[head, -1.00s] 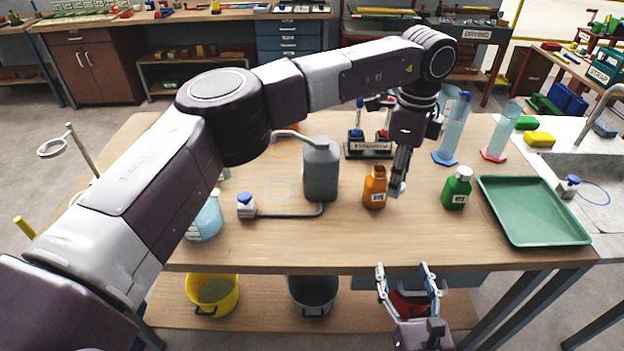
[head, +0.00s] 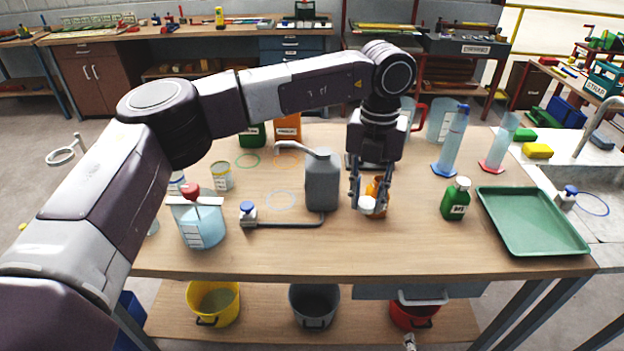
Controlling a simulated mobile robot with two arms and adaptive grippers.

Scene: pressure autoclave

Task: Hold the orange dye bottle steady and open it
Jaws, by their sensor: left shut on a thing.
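The orange dye bottle (head: 379,187) stands upright on the wooden table, right of the grey jug. My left gripper (head: 370,204) reaches down over it, with its fingers shut on the bottle from both sides. The fingers and wrist hide much of the bottle, including its top. A pale patch shows low between the fingers; I cannot tell whether it is the label or part of the gripper. Only a small piece, likely the tip of my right gripper (head: 409,342), shows at the bottom edge, below the table.
The grey jug (head: 322,181) stands close left of the gripper. A green bottle (head: 456,199) and a green tray (head: 532,221) are to the right. Tall cylinders (head: 451,143) stand behind. A wash bottle (head: 203,223) is at left. The table's front strip is clear.

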